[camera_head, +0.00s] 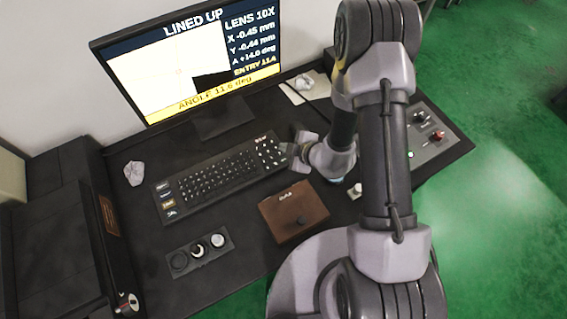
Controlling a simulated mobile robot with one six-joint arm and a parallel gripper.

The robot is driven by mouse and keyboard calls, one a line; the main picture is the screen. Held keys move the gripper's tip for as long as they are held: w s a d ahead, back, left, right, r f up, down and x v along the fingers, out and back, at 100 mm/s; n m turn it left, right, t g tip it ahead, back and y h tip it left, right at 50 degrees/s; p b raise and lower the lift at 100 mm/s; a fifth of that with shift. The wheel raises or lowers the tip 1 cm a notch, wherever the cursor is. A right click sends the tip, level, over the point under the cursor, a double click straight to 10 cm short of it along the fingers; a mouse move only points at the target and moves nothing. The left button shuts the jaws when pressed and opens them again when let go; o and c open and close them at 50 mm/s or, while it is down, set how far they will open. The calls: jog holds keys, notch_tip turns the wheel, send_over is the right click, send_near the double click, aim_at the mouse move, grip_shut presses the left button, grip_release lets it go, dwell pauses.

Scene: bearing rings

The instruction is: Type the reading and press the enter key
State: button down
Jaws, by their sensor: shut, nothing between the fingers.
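The monitor (195,62) stands at the back of the desk. It reads "LINED UP" at the top and "ANGLE 11.6 deg" on a yellow band. An "ENTRY" line at its lower right shows a number like 11.4 or 11.6; the last digit is too small to be sure. The black keyboard (215,175) lies in front of the monitor, with a number block at its right end. My gripper (291,150) is shut and empty at that right end, covering some keys. The enter key cannot be picked out, and I cannot tell whether the fingertips touch a key.
A brown box (293,212) lies in front of the keyboard, beside a strip with round parts (199,252). Crumpled paper (134,173) lies to the left. A control panel (424,135) with knobs is at the right, past my arm.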

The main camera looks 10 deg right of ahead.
jog(key=b, duration=0.3)
send_over(285, 162)
notch_tip(285, 162, down, 4)
jog(key=shift+d+f, duration=0.1)
jog(key=shift+f, duration=0.35)
jog(key=shift+f, duration=0.1)
dwell(1.3)
jog(key=shift+f, duration=0.3)
jog(key=shift+f, duration=0.35)
dwell(0.4)
jog(key=shift+r, duration=0.15)
jog(key=shift+r+p, duration=0.6)
jog(key=shift+p, duration=0.05)
